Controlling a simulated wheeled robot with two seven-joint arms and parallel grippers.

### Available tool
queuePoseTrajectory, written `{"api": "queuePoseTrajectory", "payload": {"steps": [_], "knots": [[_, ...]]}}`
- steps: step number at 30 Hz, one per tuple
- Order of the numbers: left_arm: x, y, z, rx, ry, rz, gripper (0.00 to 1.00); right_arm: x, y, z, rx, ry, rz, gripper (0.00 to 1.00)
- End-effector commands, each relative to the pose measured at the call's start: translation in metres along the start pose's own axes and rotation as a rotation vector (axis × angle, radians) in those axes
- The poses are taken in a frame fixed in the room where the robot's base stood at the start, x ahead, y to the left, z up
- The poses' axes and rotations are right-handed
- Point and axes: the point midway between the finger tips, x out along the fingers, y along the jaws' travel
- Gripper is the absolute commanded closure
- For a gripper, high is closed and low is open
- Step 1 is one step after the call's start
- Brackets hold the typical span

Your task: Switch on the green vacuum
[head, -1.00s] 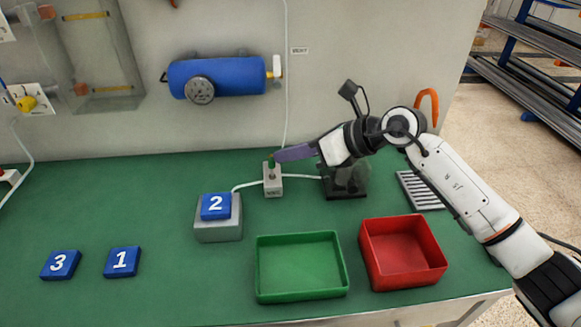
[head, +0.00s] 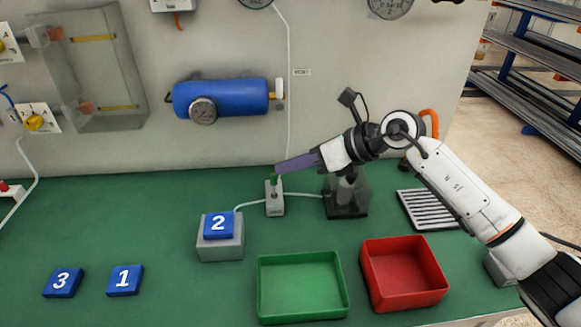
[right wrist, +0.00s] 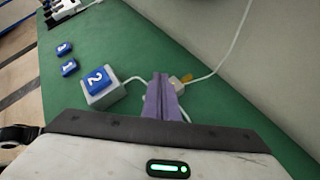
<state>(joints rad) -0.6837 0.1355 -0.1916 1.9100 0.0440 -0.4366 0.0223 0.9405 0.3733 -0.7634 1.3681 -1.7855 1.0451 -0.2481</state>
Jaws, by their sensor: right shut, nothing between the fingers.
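The vacuum switch is a small grey box (head: 275,207) with a short green-topped lever (head: 274,180), standing on the green bench near the back wall. The box also shows partly in the right wrist view (right wrist: 177,83), behind the fingers. My right gripper (head: 278,169) is shut and empty. Its purple fingers point left, with the tips just above the lever top. I cannot tell whether they touch it. In the right wrist view the closed fingers (right wrist: 160,84) partly hide the switch. My left gripper is out of view.
A grey block (head: 220,249) bears blue tile 2 (head: 218,224) left of the switch. Blue tiles 3 (head: 63,282) and 1 (head: 125,280) lie further left. Green (head: 303,311) and red (head: 405,299) trays stand in front. A dark clear-sided device (head: 346,198) stands right of the switch.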

Motion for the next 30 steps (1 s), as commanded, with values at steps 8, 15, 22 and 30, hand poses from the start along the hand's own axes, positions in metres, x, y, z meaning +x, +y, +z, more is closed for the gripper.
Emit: {"api": "queuePoseTrajectory", "payload": {"steps": [8,15,22,30], "knots": [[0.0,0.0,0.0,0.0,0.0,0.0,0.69,0.0,0.0,-0.001,0.0,0.0,0.0,1.0],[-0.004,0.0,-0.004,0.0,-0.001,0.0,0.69,-0.02,0.0,-0.005,-0.007,0.004,0.007,1.0],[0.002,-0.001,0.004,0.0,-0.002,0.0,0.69,-0.068,-0.006,-0.001,-0.013,0.004,0.009,1.0],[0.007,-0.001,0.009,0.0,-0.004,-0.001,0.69,-0.113,-0.011,0.008,-0.012,0.004,0.012,1.0]]}}
